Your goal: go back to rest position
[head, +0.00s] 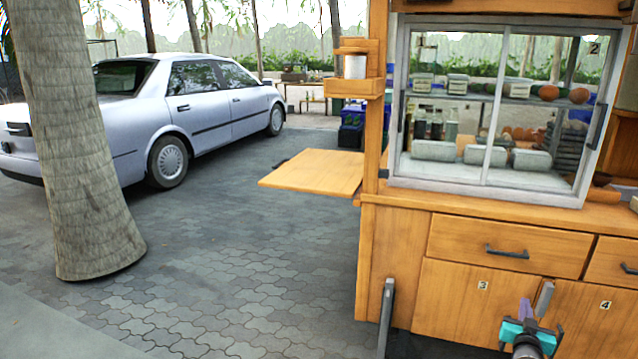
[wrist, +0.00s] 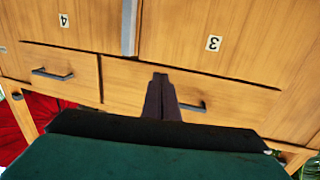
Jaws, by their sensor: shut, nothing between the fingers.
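My gripper (head: 525,307) is at the lower right of the head view, in front of the wooden cart's lower doors. Its fingers are shut with nothing between them. In the wrist view, which is upside down, the dark closed fingers (wrist: 160,77) point toward the cart's front. Door 3 (head: 470,305) and door 4 (head: 595,320) are closed, and a grey upright bar (wrist: 130,25) shows between them. The drawer (head: 508,245) above door 3 is closed; the fingers partly cover its handle (wrist: 195,106) in the wrist view.
The cart carries a glass-fronted case (head: 500,110) holding several jars and rolls. A side shelf (head: 315,172) sticks out left. A palm trunk (head: 75,150) and a silver car (head: 185,110) stand at left. The paving (head: 250,260) between trunk and cart is clear.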

